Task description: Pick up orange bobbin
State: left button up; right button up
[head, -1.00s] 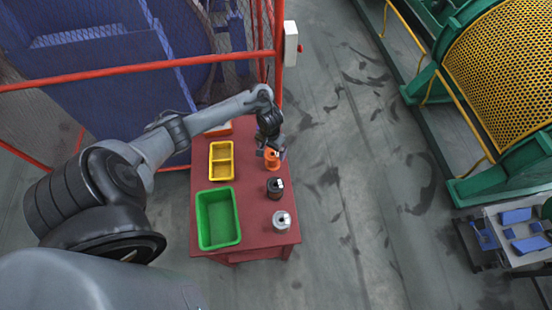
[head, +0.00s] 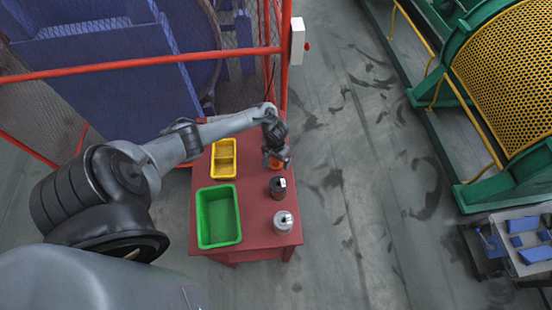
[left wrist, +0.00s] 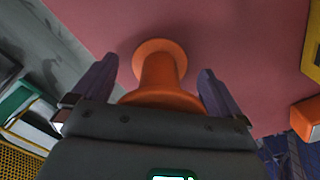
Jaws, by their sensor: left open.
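The orange bobbin (head: 269,163) stands at the far right part of the red table (head: 262,240), partly hidden by my left gripper in the head view. My left gripper (head: 277,157) is at the bobbin. In the left wrist view the orange bobbin (left wrist: 160,75) lies between the two spread fingers of my left gripper (left wrist: 158,85). A gap shows between each finger and the bobbin's narrow middle. The gripper is open. My right gripper is not in view.
A black bobbin (head: 277,187) and a grey-white bobbin (head: 283,222) stand nearer on the table's right side. A yellow bin (head: 212,172) and a green bin (head: 201,222) are on the left. A red-framed mesh fence (head: 150,62) stands behind.

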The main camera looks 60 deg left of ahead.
pick_arm(q)
jog(key=c, duration=1.1)
jog(key=shift+r, duration=0.2)
